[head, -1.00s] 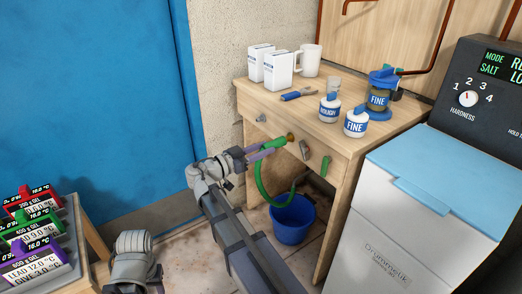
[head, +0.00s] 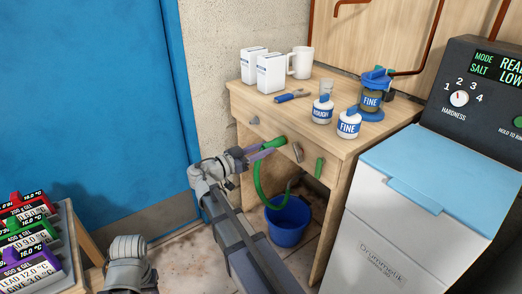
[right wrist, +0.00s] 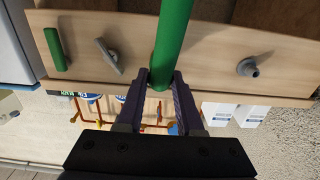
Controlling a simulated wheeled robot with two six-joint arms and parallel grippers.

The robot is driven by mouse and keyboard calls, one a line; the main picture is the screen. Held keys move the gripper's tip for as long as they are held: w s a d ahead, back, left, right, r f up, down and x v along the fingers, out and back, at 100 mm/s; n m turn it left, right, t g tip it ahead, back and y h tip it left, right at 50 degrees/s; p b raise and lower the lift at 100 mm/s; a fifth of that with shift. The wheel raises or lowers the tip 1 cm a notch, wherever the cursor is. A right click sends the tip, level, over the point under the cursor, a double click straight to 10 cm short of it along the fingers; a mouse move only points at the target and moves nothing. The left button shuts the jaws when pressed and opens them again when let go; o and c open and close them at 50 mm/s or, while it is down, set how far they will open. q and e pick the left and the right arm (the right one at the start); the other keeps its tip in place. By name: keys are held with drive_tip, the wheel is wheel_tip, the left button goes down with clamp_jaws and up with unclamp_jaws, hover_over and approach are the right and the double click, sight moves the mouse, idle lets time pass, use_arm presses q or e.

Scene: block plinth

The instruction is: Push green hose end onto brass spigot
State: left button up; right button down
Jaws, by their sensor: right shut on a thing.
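The green hose (head: 258,182) loops down from my right gripper, and its thicker green end (head: 279,141) points at the front of the wooden cabinet. My right gripper (head: 265,150) is shut around the hose just behind that end. In the right wrist view the hose (right wrist: 175,35) runs between my two fingers (right wrist: 161,85). The brass spigot does not show now; the hose end covers the place where it was seen. How far the end is on the spigot I cannot tell. My left gripper is out of view.
The cabinet front (head: 240,108) carries a grey knob (head: 253,120), a grey lever (head: 298,152) and a green handle (head: 319,167). A blue bucket (head: 287,230) stands below the hose. Boxes, a mug and jars stand on top. A white machine (head: 385,235) stands at right.

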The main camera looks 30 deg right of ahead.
drive_tip(key=shift+d, duration=0.1)
drive_tip(key=shift+c, duration=2.3)
unclamp_jaws()
drive_tip(key=shift+o, duration=0.3)
drive_tip(key=o, duration=0.4)
drive_tip(key=shift+s+a, duration=0.2)
drive_tip(key=shift+a, duration=2.3)
